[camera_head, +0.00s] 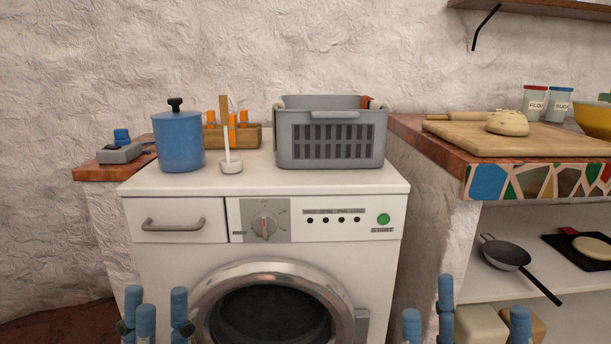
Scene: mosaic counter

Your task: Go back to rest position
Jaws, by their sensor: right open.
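My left gripper (160,314) is at the bottom left, in front of the white washing machine (165,262). Only its blue fingertips show. They point up with small gaps between them and nothing in them, and I cannot tell how far it is open. My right gripper (460,316) is at the bottom right, in front of the lower shelf. Its blue fingertips are spread apart, open and empty. Both palms and arms are below the picture edge.
On the machine stand a blue canister (180,142), a white ladle-like utensil (231,165), a wooden rack (250,136) and a grey basket (330,133). The right counter holds a board (470,138) with dough (507,123). A pan (506,254) lies on the shelf below.

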